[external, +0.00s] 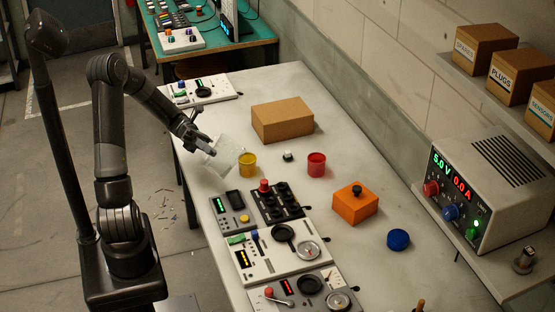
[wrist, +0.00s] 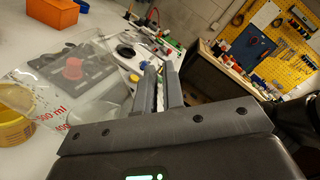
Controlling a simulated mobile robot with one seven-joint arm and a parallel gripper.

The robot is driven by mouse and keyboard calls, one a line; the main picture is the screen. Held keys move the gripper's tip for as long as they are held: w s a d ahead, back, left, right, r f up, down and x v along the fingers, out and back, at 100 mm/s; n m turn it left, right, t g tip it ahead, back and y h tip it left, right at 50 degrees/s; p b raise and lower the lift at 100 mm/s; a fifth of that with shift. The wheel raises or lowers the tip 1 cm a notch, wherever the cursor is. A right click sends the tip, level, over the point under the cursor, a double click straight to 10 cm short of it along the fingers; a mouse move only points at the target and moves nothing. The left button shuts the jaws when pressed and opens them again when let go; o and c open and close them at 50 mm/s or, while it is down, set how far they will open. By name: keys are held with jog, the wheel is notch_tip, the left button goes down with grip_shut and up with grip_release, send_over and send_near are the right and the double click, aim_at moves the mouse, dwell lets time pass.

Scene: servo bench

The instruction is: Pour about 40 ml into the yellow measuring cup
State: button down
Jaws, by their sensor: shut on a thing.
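The yellow measuring cup (external: 248,165) stands upright on the bench; its edge shows at the left of the wrist view (wrist: 13,122). My gripper (external: 207,146) is shut on a clear beaker (external: 224,153) just left of the cup. The beaker is tilted, with its mouth towards the cup and close to its rim. In the wrist view the beaker (wrist: 105,62) has red ml markings, and my gripper's fingers (wrist: 160,80) are close together beside it. I cannot tell how much liquid is in the beaker or in the cup.
A red cup (external: 317,165) and a small white-and-black knob (external: 288,156) stand right of the yellow cup. A cardboard box (external: 282,120) is behind. Control panels (external: 275,250) fill the near side. An orange box (external: 355,203) and blue lid (external: 398,240) lie further right.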

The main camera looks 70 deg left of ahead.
jog(key=shift+f, duration=0.1)
jog(key=shift+s+d+f+m, duration=0.1)
jog(key=shift+s+f+m, duration=0.25)
jog(key=shift+f+m, duration=0.4)
jog(key=s+f+m, duration=0.1)
jog(key=f+m, duration=0.1)
jog(key=s+d+f+m, duration=0.1)
jog(key=s+f+m, duration=0.2)
jog(key=f+m, duration=0.1)
jog(key=shift+s+d+f, duration=0.2)
jog(key=shift+f, duration=0.15)
jog(key=shift+s+f+m, duration=0.25)
jog(key=shift+f+m, duration=0.7)
jog(key=shift+m, duration=0.1)
